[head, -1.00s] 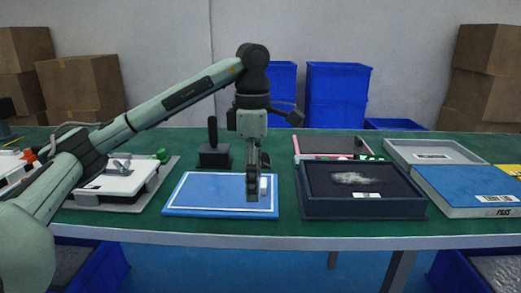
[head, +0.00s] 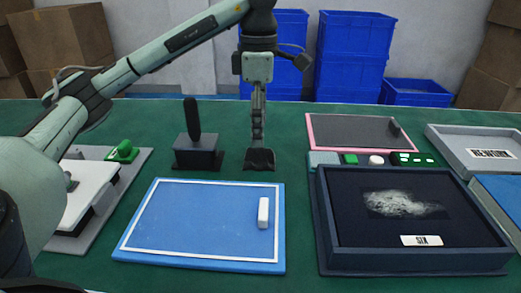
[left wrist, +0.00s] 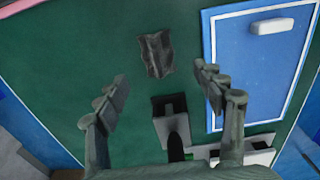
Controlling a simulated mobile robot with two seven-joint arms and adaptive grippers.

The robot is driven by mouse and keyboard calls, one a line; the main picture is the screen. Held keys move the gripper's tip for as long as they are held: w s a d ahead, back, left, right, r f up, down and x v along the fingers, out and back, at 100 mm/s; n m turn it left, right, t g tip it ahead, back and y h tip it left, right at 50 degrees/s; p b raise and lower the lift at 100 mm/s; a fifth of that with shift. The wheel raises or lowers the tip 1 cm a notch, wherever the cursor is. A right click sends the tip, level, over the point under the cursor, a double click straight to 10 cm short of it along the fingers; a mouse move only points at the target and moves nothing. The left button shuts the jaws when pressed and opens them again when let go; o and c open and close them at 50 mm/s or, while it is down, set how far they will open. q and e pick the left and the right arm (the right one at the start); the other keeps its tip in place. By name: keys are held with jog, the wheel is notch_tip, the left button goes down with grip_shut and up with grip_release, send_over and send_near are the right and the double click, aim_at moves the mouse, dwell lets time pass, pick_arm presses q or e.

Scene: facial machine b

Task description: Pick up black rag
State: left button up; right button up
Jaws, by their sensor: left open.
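The black rag (head: 260,161) is a small, dark, crumpled cloth on the green table, behind the blue board and right of a black block with a handle. My left gripper (head: 258,137) points down, just above or at the rag in the head view; its fingers partly cover the rag's far side. In the left wrist view the rag (left wrist: 156,53) lies beyond the open fingertips (left wrist: 159,75), roughly centred between them, with nothing held. My right gripper is not in view.
The black block (head: 195,152) with its upright handle stands close left of the rag. The white-framed blue board (head: 190,222) with a white eraser (head: 263,212) lies in front. A dark tray (head: 335,245) and a pink-edged board (head: 350,130) are right. Bare green table lies behind the rag.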

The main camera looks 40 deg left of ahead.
aim_at(260, 150)
pick_arm(q)
notch_tip(260, 150, down, 4)
jog(key=shift+f, duration=0.15)
notch_tip(260, 150, down, 3)
jog(key=shift+w+r, duration=0.1)
jog(key=shift+c, duration=0.3)
jog(key=c, duration=1.1)
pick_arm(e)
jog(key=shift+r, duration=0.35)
pick_arm(q)
jog(key=shift+r, duration=0.1)
notch_tip(260, 150, up, 4)
jog(key=shift+w+r, duration=0.1)
jog(key=shift+r, duration=0.05)
jog(key=s+r, duration=0.2)
jog(key=s, duration=0.2)
jog(key=s+r, duration=0.2)
jog(key=s, duration=0.2)
jog(key=s+r, duration=0.2)
jog(key=s, duration=0.1)
jog(key=shift+s+a+r+p, duration=0.25)
jog(key=shift+s+a+p, duration=0.05)
jog(key=shift+s, duration=0.1)
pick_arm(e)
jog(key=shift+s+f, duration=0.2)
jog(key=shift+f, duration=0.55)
